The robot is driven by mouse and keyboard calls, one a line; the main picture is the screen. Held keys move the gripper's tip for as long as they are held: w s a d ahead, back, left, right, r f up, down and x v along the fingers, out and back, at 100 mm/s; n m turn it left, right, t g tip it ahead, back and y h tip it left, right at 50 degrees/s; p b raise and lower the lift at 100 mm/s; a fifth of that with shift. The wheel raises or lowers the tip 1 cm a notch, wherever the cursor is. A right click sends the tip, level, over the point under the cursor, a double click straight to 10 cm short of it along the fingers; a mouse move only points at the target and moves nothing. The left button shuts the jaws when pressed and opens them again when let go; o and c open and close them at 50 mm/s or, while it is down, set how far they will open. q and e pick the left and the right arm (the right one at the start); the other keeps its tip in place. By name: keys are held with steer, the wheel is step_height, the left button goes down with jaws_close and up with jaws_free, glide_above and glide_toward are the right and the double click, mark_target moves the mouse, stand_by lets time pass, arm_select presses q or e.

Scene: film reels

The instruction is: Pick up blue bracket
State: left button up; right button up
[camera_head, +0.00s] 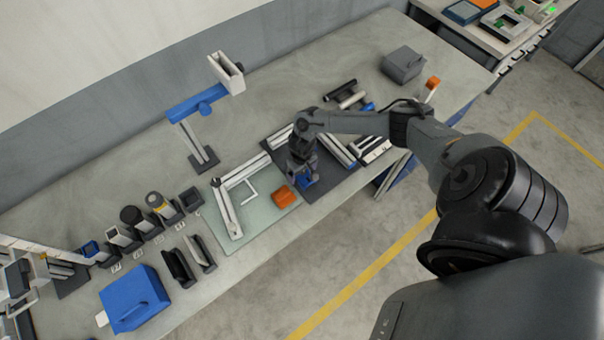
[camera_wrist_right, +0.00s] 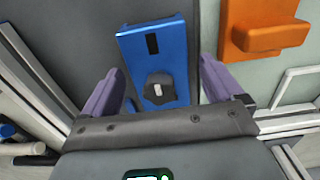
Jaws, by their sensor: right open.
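The blue bracket (camera_wrist_right: 178,42) lies on a dark grey mat (camera_wrist_right: 215,20) in the right wrist view. It is a flat blue plate with a black slot and a dark rounded part near its lower end. My right gripper (camera_wrist_right: 160,68) is open, with one purple finger on each side of the bracket's lower part. I cannot tell whether the fingers touch it. In the head view, my right gripper (camera_head: 302,172) points down over the bracket (camera_head: 306,183), which it partly hides. My left gripper is not in view.
An orange bracket (camera_head: 285,195) lies close by on a pale green mat (camera_head: 262,214) with white rails. A blue lamp-like stand (camera_head: 196,108) rises behind. A blue case (camera_head: 134,300) and several dark holders stand left. The bench's front edge is near.

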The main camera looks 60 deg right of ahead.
steer(key=shift+c, duration=0.2)
steer(key=c, duration=1.3)
steer(key=shift+r, duration=0.1)
